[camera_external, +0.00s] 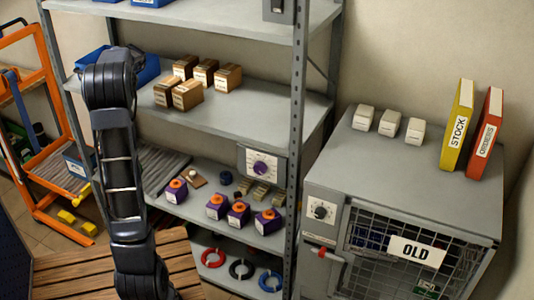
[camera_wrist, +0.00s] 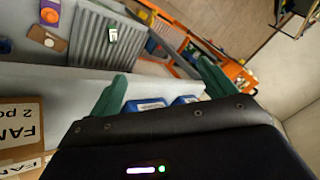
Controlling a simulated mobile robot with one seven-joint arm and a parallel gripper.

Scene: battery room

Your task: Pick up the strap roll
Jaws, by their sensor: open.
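I cannot tell for certain which thing is the strap roll. Coiled rings, a red one (camera_external: 213,257), a black one (camera_external: 241,268) and a blue one (camera_external: 270,281), lie on the lowest shelf. Small dark blue round things (camera_external: 226,178) sit on the shelf above. My gripper (camera_wrist: 163,85) shows in the wrist view with its green fingers wide apart and nothing held between them. Blue bins (camera_wrist: 145,105) appear beyond and between the fingers. In the external view, my gripper cannot be made out.
Cardboard boxes (camera_external: 187,94) stand on the middle shelf and show at left in the wrist view (camera_wrist: 20,125). Purple, orange-topped items (camera_external: 238,213) stand below, near a grey ridged mat (camera_wrist: 108,42). An orange cart (camera_external: 50,160) is left, a grey cabinet (camera_external: 400,170) right.

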